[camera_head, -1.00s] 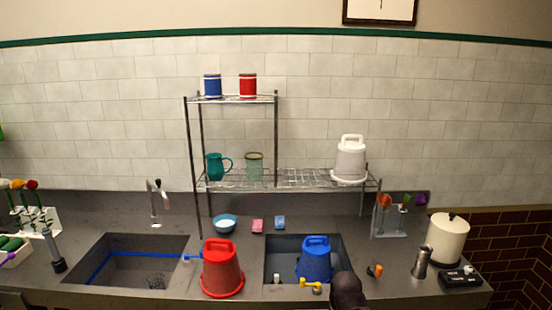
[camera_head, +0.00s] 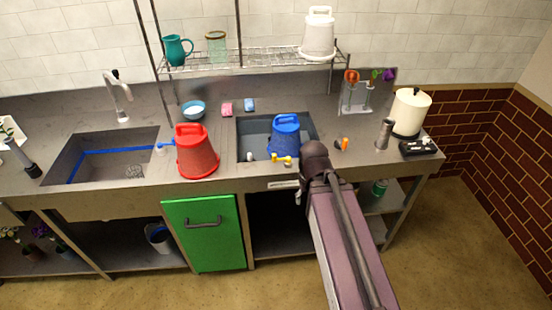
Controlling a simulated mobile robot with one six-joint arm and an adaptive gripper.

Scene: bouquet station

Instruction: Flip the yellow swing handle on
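The yellow swing handle (camera_head: 281,160) is a small piece low at the front of the blue bucket-shaped container (camera_head: 286,133), by the front rim of the right basin. Its exact setting is too small to tell. My arm (camera_head: 343,245) reaches up from the bottom of the camera_head view, and its dark rounded joint (camera_head: 316,158) shows just right of the yellow handle. My gripper does not show; its fingers are hidden or out of view.
A red bucket-shaped container (camera_head: 197,152) stands left of the right basin (camera_head: 243,135), with a light-blue handle (camera_head: 166,147) beside it. The left sink (camera_head: 100,150) is open. A cream canister (camera_head: 410,112) and a metal shaker (camera_head: 385,134) stand at right. A green cabinet door (camera_head: 204,235) is below.

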